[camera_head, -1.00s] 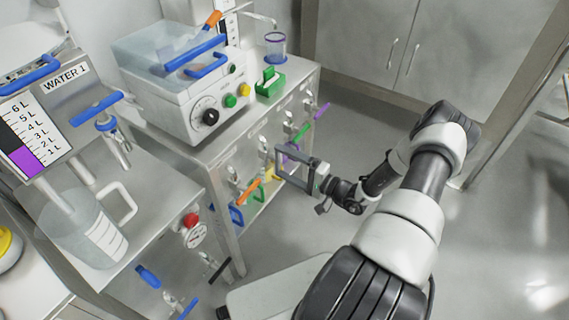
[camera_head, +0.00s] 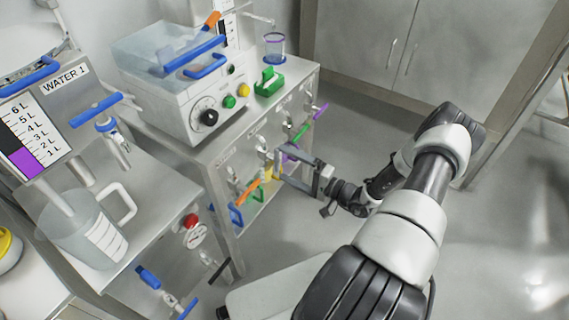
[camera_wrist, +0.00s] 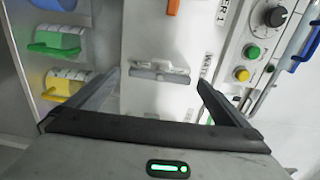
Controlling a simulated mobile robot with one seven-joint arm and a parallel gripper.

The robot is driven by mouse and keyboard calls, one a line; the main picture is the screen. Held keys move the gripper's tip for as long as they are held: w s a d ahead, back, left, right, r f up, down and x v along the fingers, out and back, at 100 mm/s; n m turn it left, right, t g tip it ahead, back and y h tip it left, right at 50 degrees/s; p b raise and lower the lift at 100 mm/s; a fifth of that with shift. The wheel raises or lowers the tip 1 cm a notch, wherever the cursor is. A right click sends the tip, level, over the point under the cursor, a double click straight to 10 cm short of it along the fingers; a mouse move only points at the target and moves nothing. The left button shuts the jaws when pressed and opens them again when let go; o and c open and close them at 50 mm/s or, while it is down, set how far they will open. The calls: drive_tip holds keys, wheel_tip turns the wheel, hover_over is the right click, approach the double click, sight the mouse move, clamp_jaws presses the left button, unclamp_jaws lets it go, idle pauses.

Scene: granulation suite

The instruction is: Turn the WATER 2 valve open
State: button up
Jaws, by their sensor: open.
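My gripper (camera_head: 283,163) is at the front of the steel cabinet in the head view, fingers toward its valve panel. In the wrist view my gripper (camera_wrist: 158,78) is open and empty. A grey valve handle (camera_wrist: 158,70) lies crosswise in the picture, between and beyond the fingertips, with no visible contact. A label (camera_wrist: 206,70) beside it reads "WATE", its end hidden by the right finger, so I cannot read the number. An orange handle (camera_wrist: 173,7) is at the top edge by a label ending in "ER 1"; the orange handle (camera_head: 247,190) also shows in the head view.
Green (camera_wrist: 55,45) and yellow (camera_wrist: 64,90) handles are left in the wrist view. A green valve handle (camera_head: 301,132) and a purple one (camera_head: 321,111) are farther along the panel. The machine (camera_head: 185,85) stands on top. Open floor (camera_head: 290,235) is below.

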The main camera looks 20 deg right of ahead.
drive_tip(key=p+v, duration=0.1)
drive_tip(key=v, duration=1.4)
drive_tip(key=shift+s+d, duration=0.2)
drive_tip(key=shift+s, duration=0.1)
drive_tip(key=shift+r, duration=0.1)
